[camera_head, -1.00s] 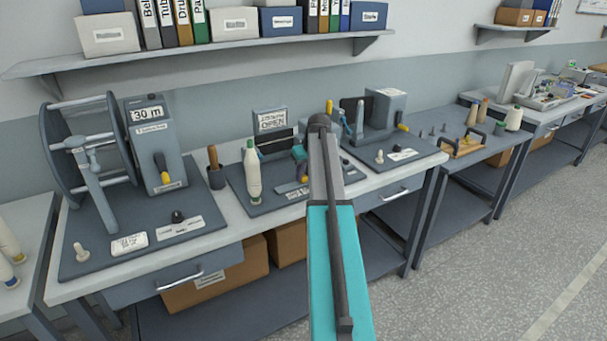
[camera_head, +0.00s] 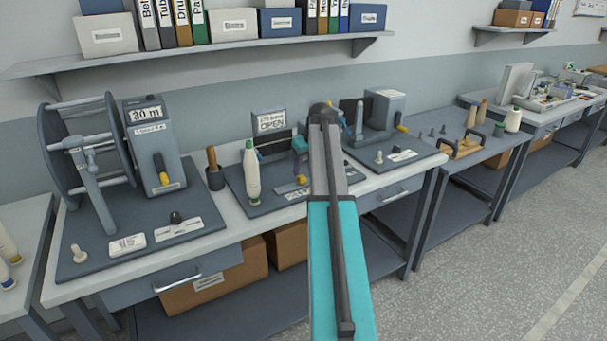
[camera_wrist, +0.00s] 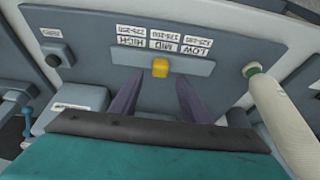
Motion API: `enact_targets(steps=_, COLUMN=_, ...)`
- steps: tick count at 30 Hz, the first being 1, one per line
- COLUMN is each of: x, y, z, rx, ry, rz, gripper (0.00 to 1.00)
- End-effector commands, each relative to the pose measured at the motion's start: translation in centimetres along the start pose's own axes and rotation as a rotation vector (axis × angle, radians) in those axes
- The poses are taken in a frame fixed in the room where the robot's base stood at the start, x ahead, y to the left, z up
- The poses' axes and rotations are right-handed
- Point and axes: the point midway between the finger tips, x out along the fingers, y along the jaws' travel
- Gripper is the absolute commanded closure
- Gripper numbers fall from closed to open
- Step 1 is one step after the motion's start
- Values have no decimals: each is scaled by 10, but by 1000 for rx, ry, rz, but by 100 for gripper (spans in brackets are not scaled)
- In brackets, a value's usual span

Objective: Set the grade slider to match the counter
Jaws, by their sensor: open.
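The grade slider's yellow knob (camera_wrist: 160,67) stands on a dark base plate in the wrist view, in line with the middle label, MID. HIGH is to its left and LOW to its right, all upside down. My gripper (camera_wrist: 158,84) is open and empty, its two purple fingers pointing at the knob from either side, short of it. In the head view the gripper (camera_head: 299,164) is small, just above the yellow knob (camera_head: 302,180). A counter display (camera_head: 144,114) on the left machine reads 30 m.
A white bobbin with a green tip (camera_wrist: 300,125) stands close to the right of my gripper; it also shows in the head view (camera_head: 252,175). A dark button (camera_wrist: 53,60) is at the plate's left. An OPEN sign (camera_head: 271,122) stands behind.

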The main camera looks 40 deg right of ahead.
Motion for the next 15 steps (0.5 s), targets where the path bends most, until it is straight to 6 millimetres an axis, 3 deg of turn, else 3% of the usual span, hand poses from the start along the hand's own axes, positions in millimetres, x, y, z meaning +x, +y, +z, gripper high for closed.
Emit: enact_targets(steps=15, x=-69, y=1, z=0, rx=1, ry=2, rz=1, gripper=58)
